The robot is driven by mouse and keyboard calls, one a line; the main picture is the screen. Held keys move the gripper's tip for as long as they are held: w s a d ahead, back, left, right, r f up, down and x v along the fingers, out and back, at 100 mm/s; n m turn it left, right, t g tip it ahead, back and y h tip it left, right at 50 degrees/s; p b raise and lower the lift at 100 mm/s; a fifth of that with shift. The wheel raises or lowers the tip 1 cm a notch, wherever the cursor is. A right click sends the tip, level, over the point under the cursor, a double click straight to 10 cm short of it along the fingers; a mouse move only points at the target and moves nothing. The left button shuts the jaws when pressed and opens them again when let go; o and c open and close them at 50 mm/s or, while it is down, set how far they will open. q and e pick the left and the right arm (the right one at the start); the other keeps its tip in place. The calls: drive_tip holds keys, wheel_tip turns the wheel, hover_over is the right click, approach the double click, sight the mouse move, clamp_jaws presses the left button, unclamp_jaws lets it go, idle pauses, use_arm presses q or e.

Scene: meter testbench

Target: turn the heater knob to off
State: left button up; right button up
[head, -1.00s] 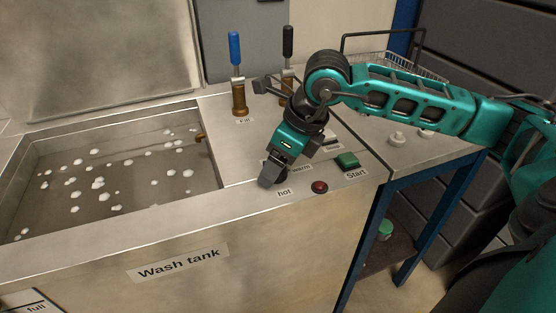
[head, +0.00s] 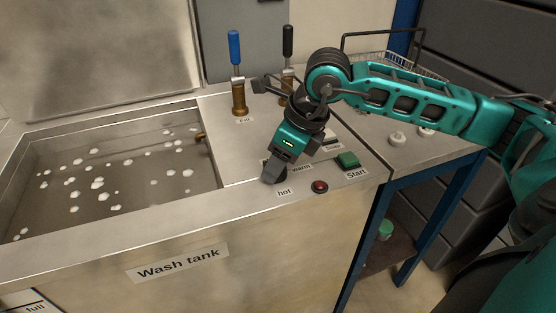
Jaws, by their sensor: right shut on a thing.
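My right gripper (head: 274,175) points down at the control panel of the wash tank and is shut on the heater knob. The knob itself is hidden behind the fingers and hand. The "hot" label (head: 284,192) shows just in front of the gripper, and the "warm" label (head: 301,168) shows to its right. I cannot see an "off" label or the knob's pointer. My left gripper is not in view.
A red button (head: 319,187) and a green Start button (head: 348,160) sit right of the gripper. A blue-handled lever (head: 235,60) and a black-handled lever (head: 288,50) stand behind. The open tank (head: 120,223) with foam lies left.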

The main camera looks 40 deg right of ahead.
drive_tip(key=n+y+b, duration=0.1)
drive_tip(key=n, duration=0.2)
drive_tip(key=shift+w+d+n+g, duration=0.1)
drive_tip(key=shift+n+g, duration=0.3)
drive_tip(key=n+g+b, duration=0.1)
drive_tip(key=n, duration=0.1)
drive_tip(key=shift+n+y, duration=0.3)
drive_tip(key=shift+y, duration=0.1)
drive_tip(key=shift+w+n+g, duration=0.15)
drive_tip(key=shift+n+g, duration=0.15)
drive_tip(key=shift+n, duration=0.7)
drive_tip(key=n+g, duration=0.1)
drive_tip(key=n, duration=0.1)
drive_tip(key=shift+n, duration=0.3)
drive_tip(key=n+g+b, duration=0.1)
drive_tip(key=n, duration=0.1)
drive_tip(key=shift+w+n, duration=0.1)
drive_tip(key=shift+n, duration=0.3)
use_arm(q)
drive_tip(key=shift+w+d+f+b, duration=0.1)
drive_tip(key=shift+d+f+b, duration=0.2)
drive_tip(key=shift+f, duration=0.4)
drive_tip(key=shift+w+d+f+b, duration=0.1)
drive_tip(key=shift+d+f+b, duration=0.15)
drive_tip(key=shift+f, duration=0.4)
use_arm(e)
drive_tip(key=shift+n+g, duration=0.8)
drive_tip(key=shift+n, duration=1)
drive_tip(key=o, duration=1)
drive_tip(key=shift+o, duration=0.2)
